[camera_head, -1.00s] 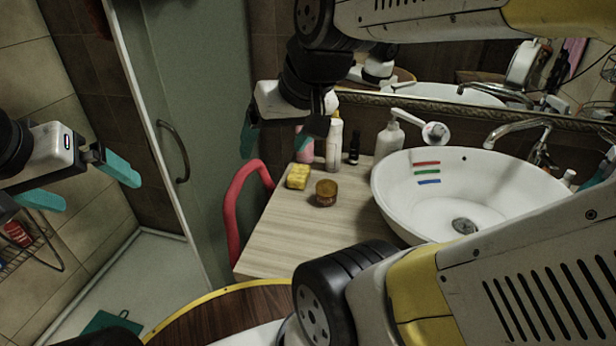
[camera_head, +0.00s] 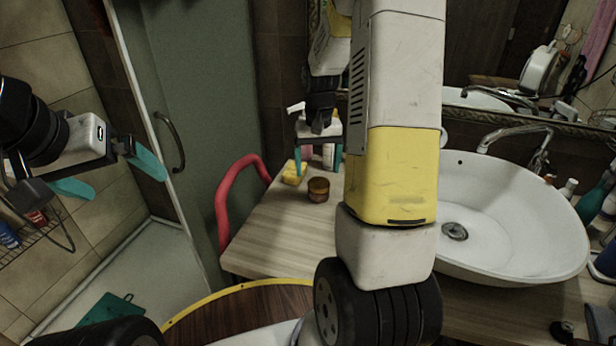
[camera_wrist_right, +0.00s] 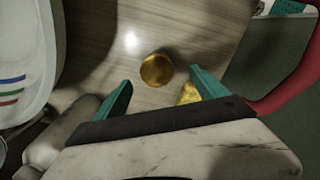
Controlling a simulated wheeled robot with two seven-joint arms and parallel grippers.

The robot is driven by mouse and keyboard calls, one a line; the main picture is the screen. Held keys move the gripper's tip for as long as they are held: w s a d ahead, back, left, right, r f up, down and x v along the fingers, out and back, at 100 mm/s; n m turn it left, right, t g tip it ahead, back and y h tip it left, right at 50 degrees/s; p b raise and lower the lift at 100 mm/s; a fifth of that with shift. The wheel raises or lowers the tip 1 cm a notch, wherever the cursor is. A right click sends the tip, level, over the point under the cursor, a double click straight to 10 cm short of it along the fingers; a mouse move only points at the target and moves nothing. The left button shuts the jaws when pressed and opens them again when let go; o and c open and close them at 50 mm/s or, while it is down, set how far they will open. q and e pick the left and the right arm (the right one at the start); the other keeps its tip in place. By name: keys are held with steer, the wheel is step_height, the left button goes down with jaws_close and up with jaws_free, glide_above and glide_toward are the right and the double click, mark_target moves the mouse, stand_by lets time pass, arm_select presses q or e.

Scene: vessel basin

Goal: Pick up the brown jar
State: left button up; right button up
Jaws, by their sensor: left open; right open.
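The brown jar (camera_head: 318,190) stands upright on the light wooden counter (camera_head: 285,235), just right of a yellow sponge-like block (camera_head: 294,173). In the right wrist view the jar (camera_wrist_right: 156,70) shows from above, a little beyond and between the fingertips, apart from them. My right gripper (camera_head: 318,160) is open and empty above the back of the counter, behind the jar in the head view; its teal fingers also show in the right wrist view (camera_wrist_right: 155,88). My left gripper (camera_head: 120,170) is open and empty at the far left, away from the counter.
The white basin (camera_head: 520,215) stands right of the counter, partly hidden by my right arm. Bottles, including a white one (camera_head: 329,155), stand behind the jar. A red curved rail (camera_head: 222,205) borders the counter's left side. The counter front is clear.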

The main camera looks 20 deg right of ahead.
mark_target(319, 182)
steer(key=f, duration=0.8)
steer(key=shift+w+d+f, duration=0.1)
steer(key=shift+w+d, duration=0.1)
steer(key=shift+d, duration=0.15)
steer(key=c, duration=1.6)
steer(key=shift+c, duration=0.2)
